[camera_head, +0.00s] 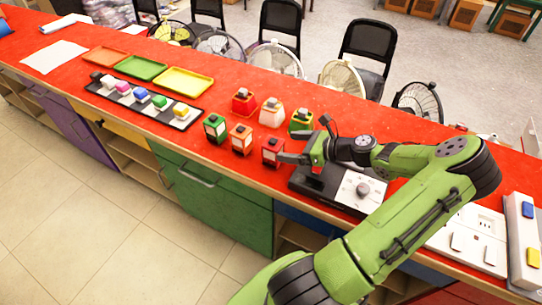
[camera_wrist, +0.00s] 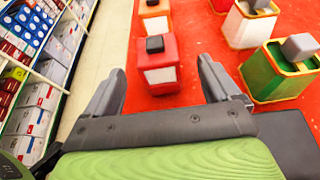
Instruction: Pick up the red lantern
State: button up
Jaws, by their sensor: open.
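A red lantern (camera_head: 271,152) with a black top and a pale panel stands upright on the red counter, at the right end of the front row. It also shows in the wrist view (camera_wrist: 158,68), just ahead of the space between my fingers. My gripper (camera_head: 291,147) is open and empty, to the right of this lantern and pointing at it. In the wrist view my gripper (camera_wrist: 160,80) has its fingers apart, one towards each side of the lantern. Another red lantern (camera_head: 243,102) stands in the back row.
An orange lantern (camera_head: 240,139) and a green lantern (camera_head: 215,128) stand left of the front red one. A white-sided lantern (camera_head: 271,114) and another green lantern (camera_head: 300,122) stand behind. A black device with a knob (camera_head: 355,190) lies under my arm. Coloured trays (camera_head: 185,82) lie left.

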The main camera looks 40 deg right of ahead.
aim_at(268, 146)
jog(key=b+x, duration=0.2)
jog(key=x, duration=0.7)
jog(key=shift+s+a+f, duration=0.1)
jog(key=shift+s, duration=0.2)
jog(key=c, duration=1.4)
notch_tip(268, 146, up, 10)
jog(key=p, duration=0.3)
